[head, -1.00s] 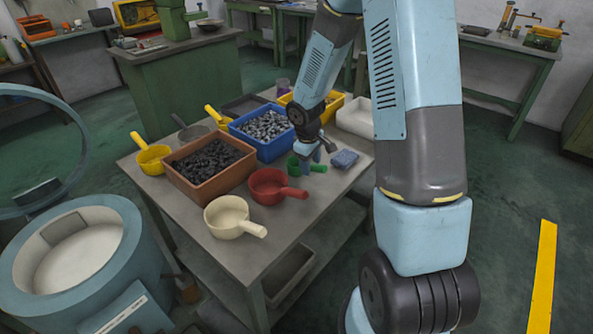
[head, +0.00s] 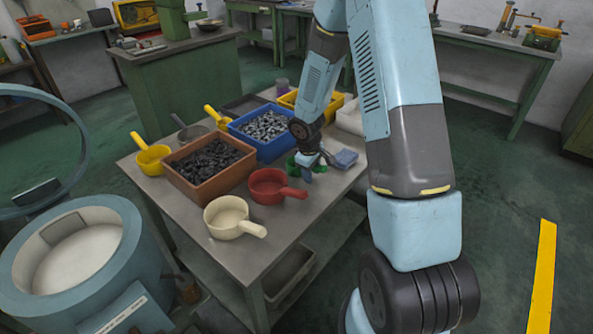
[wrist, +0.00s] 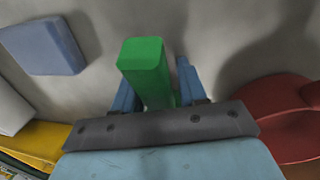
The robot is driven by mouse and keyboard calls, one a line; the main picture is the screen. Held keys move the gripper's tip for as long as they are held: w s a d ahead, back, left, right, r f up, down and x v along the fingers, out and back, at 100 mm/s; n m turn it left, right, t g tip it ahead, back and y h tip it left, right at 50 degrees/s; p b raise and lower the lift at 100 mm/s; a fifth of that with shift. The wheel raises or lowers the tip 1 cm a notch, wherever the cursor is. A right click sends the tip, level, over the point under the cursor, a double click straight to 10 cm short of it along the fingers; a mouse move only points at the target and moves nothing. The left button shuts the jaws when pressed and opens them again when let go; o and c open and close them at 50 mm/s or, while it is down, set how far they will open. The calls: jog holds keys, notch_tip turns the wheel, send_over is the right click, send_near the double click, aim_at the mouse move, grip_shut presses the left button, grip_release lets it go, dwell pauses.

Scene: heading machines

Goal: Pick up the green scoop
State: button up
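The green scoop (head: 292,166) is on the table near its right side, partly hidden by my gripper in the head view. In the wrist view its green handle (wrist: 143,58) stands out between the two blue fingers of my gripper (wrist: 157,90). The fingers are apart, one on each side of the handle, with a narrow gap visible on the right side. My gripper also shows in the head view (head: 308,168), low over the scoop. The bowl of the scoop is mostly hidden.
A red scoop (head: 268,186) lies close by, left and in front. A blue-grey block (head: 345,158) lies just right. A blue bin (head: 275,152), an orange-brown bin (head: 178,176), a cream scoop (head: 226,222) and a yellow scoop (head: 152,160) share the table.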

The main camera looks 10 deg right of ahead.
grip_shut()
dwell(0.3)
jog(key=shift+r, duration=0.6)
jog(key=s+a+r, duration=0.3)
jog(key=a+r, duration=0.3)
jog(key=s+a+r, duration=0.2)
jog(key=a+r, duration=0.3)
jog(key=a, duration=0.1)
jog(key=shift+s+a+r, duration=0.35)
jog(key=shift+s+r, duration=0.05)
